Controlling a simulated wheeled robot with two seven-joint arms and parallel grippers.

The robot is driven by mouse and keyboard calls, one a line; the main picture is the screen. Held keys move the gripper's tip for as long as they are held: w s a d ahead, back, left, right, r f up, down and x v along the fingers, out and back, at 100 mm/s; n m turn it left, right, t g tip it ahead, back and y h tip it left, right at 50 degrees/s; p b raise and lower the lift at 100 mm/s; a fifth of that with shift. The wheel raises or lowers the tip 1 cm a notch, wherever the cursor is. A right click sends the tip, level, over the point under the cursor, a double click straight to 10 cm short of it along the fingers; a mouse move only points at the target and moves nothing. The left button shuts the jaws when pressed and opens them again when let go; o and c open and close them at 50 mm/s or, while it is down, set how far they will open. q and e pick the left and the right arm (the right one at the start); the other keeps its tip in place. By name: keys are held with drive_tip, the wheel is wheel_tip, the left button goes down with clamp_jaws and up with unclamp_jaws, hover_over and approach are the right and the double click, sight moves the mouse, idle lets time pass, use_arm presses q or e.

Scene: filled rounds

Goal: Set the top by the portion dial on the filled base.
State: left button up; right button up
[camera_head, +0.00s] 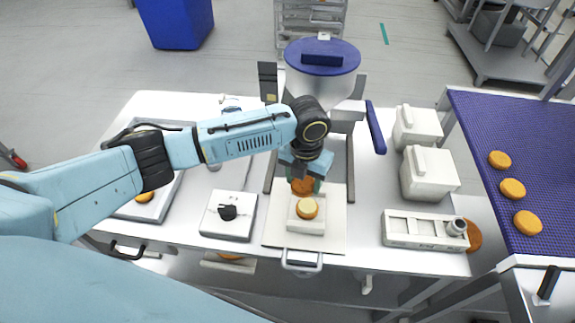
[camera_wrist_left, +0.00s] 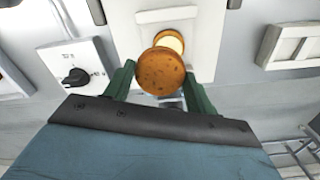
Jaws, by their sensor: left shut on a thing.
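My left gripper (camera_head: 304,178) is shut on a brown round top (camera_head: 302,187), just behind the filled base in the head view. In the left wrist view, the top (camera_wrist_left: 161,72) sits between the green fingers and overlaps part of the filled base. The filled base (camera_head: 307,209), a round with a pale upper face, rests on a white block on the white board (camera_head: 275,230); its pale filling (camera_wrist_left: 170,40) shows in the wrist view. The portion dial (camera_head: 228,212) is a black knob on a white box left of the board. My right gripper is not in view.
A filling machine with a blue-lidded hopper (camera_head: 322,57) stands behind the board. White containers (camera_head: 428,172) and a white tray (camera_head: 410,228) are to the right. The blue conveyor (camera_head: 510,130) carries three rounds. Another round (camera_head: 144,196) lies in the left tray.

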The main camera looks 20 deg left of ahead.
use_arm(q)
drive_tip(key=shift+d+r+m, duration=0.1)
drive_tip(key=shift+d+m, duration=0.2)
drive_tip(key=shift+d, duration=0.45)
drive_tip(key=shift+f, duration=0.2)
drive_tip(key=b, duration=0.6)
hover_over(307, 206)
wheel_tip(307, 206, down, 4)
drive_tip(key=shift+f, duration=0.8)
drive_tip(key=shift+p, duration=0.45)
drive_tip(key=shift+f+b, duration=0.5)
drive_tip(key=shift+f, duration=0.3)
